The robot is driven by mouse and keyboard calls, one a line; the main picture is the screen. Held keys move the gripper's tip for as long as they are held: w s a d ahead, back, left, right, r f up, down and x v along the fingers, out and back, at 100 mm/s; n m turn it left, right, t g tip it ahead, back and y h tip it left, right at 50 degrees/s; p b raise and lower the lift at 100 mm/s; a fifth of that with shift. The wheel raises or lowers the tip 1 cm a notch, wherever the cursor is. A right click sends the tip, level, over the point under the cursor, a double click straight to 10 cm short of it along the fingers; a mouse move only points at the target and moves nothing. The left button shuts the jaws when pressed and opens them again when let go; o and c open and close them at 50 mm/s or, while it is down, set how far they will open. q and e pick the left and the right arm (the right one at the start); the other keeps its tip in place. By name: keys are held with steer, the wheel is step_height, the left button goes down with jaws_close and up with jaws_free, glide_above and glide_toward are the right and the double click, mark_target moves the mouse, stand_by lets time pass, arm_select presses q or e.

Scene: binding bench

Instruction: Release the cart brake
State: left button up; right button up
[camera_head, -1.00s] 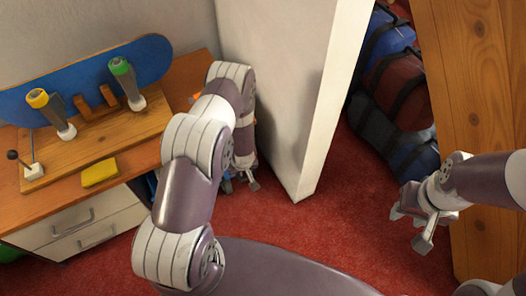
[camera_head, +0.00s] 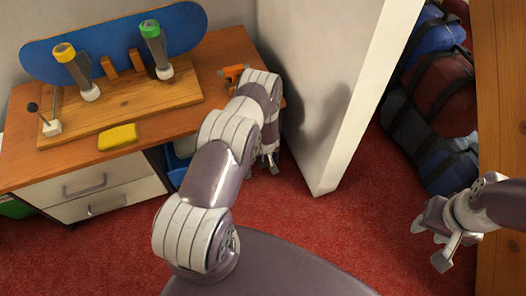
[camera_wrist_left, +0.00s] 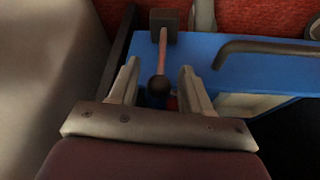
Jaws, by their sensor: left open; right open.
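A lever with a dark ball knob (camera_wrist_left: 158,88) and a reddish rod (camera_wrist_left: 163,50) rises from a dark block (camera_wrist_left: 165,20) on a blue cart (camera_wrist_left: 270,62) in the left wrist view. My left gripper (camera_wrist_left: 158,76) is open, and the knob shows between its two fingers; I cannot tell how far it is in depth. In the head view a blue patch (camera_head: 178,163), perhaps the cart, shows beside the bench, largely hidden by my left arm. My left gripper (camera_head: 268,162) hangs there beside the white panel. My right gripper (camera_head: 440,238) is open and empty over the red carpet.
The wooden bench (camera_head: 20,150) holds a board with yellow (camera_head: 63,52) and green (camera_head: 149,28) handled tools, a small lever (camera_head: 50,126), a yellow block (camera_head: 118,137) and an orange tool (camera_head: 234,74). A white panel (camera_head: 320,90) stands right of my left arm. Bags (camera_head: 435,90) lie behind it.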

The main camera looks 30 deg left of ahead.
arm_select(q)
jaws_close()
steer(key=shift+s+d, duration=0.1)
steer(key=s+d+f+t+y+b, duration=0.2)
steer(key=s+d+t+y+b, duration=0.1)
steer(key=d+t+y, duration=0.1)
steer(key=shift+s+f+t+y+b, duration=0.3)
steer(key=shift+t+y, duration=0.2)
steer(key=shift+y, duration=0.4)
stand_by(0.4)
